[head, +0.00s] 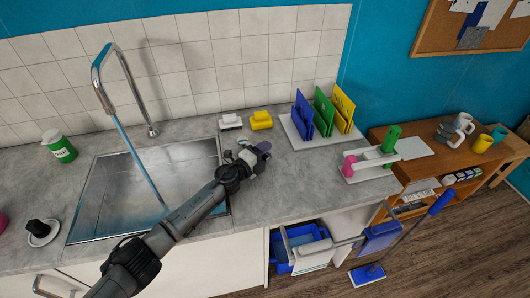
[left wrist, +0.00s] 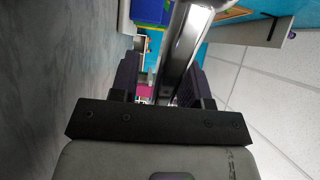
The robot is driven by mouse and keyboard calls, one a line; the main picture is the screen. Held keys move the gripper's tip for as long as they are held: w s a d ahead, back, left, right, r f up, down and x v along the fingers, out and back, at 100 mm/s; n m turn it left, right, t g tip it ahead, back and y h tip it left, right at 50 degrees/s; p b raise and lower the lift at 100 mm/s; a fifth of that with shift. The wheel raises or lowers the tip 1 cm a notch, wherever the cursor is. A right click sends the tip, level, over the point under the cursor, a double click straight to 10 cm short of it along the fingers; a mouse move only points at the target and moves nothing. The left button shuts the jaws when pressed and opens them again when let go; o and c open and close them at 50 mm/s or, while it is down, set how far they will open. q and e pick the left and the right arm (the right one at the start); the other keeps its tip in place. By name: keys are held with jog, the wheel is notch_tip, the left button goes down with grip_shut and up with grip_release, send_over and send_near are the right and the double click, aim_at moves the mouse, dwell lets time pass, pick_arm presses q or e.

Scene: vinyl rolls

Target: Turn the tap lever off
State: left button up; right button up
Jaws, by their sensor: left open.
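The tall chrome tap (head: 128,75) arches over the steel sink (head: 105,190), with its base behind the back rim. A pale blue stream of water (head: 142,165) runs from its spout into the sink. My left gripper (head: 257,150) is open over the counter, just right of the sink, apart from the tap's base. In the left wrist view its dark fingers (left wrist: 155,82) stand apart, and a shiny chrome bar (left wrist: 185,45) shows between or beyond them. I cannot tell whether that bar is the tap lever or whether the fingers touch it. My right gripper is not in view.
A white block (head: 230,121) and a yellow block (head: 261,120) stand behind the gripper. A blue bin (head: 300,240) sits below the counter.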

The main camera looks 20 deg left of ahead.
pick_arm(q)
jog(key=shift+c, duration=0.4)
grip_shut()
